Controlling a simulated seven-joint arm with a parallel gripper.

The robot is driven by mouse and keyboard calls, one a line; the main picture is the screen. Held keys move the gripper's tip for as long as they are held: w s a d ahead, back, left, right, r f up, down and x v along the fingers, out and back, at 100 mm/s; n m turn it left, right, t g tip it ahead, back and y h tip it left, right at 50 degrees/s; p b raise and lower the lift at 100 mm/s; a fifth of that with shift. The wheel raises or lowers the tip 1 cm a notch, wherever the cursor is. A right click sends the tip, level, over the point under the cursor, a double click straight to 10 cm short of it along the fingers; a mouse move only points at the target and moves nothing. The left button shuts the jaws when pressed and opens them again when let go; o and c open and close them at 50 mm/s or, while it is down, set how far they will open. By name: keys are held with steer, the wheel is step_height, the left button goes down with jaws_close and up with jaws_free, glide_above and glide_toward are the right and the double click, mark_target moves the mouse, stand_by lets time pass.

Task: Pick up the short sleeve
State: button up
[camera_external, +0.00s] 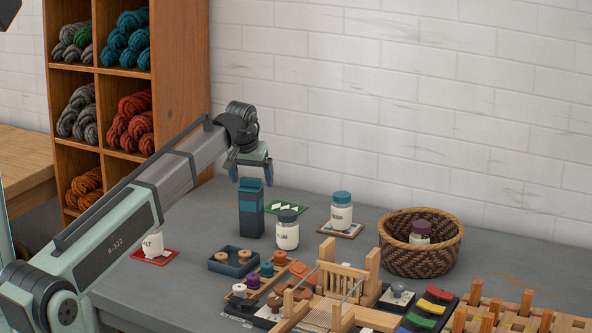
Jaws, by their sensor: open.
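A tall dark blue box-like piece (251,218) with a lighter blue band near its top stands upright on the grey table. It is the only sleeve-like thing I can make out; I cannot tell whether it is one piece or a short sleeve over another part. My gripper (250,176) is open and points down right over its top. The fingertips are close to the top edge; I cannot tell whether they touch it. Nothing is seen held.
A dark-lidded white jar (287,234) stands close to the right of the blue piece. A teal-lidded jar (341,214) and a woven basket (420,257) are farther right. A blue tray (217,265) and a small loom (345,283) lie in front. A white jar (153,243) is left.

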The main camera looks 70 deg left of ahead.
mark_target(251, 186)
steer(key=shift+s+x, duration=0.15)
steer(key=shift+x, duration=1.2)
steer(key=shift+s+x, duration=0.15)
steer(key=shift+x, duration=1.2)
steer(key=c, duration=1.4)
steer(key=shift+r, duration=0.1)
